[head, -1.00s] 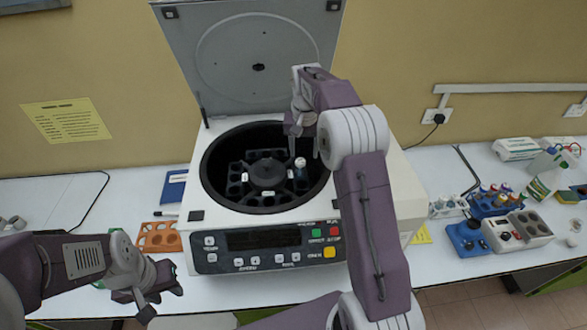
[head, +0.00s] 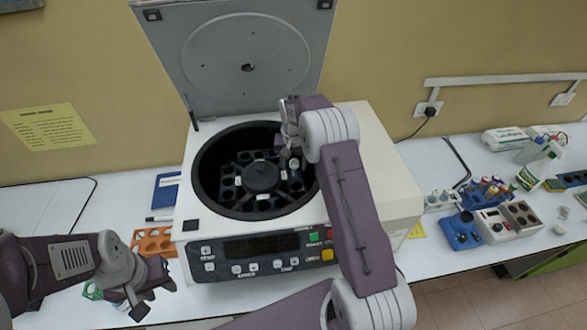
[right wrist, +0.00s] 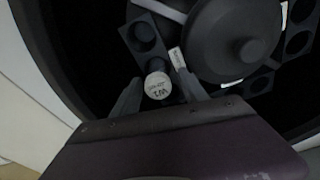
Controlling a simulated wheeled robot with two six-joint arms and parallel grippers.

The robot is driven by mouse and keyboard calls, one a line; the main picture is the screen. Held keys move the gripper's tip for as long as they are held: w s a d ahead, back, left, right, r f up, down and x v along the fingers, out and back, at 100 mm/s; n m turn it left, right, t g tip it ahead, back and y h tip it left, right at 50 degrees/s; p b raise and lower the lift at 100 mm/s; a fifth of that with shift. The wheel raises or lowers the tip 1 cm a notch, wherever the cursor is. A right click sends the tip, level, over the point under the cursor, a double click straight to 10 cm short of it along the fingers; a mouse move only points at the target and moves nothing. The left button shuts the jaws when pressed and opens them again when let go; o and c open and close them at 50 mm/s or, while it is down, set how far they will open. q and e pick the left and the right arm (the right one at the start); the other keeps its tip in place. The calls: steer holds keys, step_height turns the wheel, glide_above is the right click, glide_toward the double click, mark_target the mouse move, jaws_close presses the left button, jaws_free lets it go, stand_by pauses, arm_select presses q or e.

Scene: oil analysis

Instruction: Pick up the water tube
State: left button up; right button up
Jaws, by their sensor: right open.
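The water tube (right wrist: 157,86) stands in a slot of the centrifuge rotor, its pale cap marked in dark letters that look like "W1". In the head view the tube's cap (head: 294,163) shows at the rotor's right side. My right gripper (head: 291,158) reaches down into the open centrifuge (head: 375,165) at the tube. In the right wrist view its open fingers (right wrist: 160,95) lie on either side of the cap; whether they touch it I cannot tell. The tube's lower body is hidden. My left gripper (head: 140,300) hangs at the lower left, with no tube seen in it.
The centrifuge lid (head: 245,60) stands raised behind the bowl. An orange rack (head: 152,242) lies left of the centrifuge. On the right are a blue rack of tubes (head: 487,192) and a heater block (head: 505,220). A bottle (head: 533,172) stands further right.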

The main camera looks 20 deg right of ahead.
steer(key=shift+s+d, duration=0.15)
steer(key=shift+s, duration=0.35)
steer(key=shift+w+a+f, duration=0.2)
steer(key=shift+w, duration=0.2)
jaws_close()
arm_select(q)
steer(key=shift+s+r, duration=0.1)
steer(key=shift+s, duration=0.2)
arm_select(e)
steer(key=shift+s, duration=0.15)
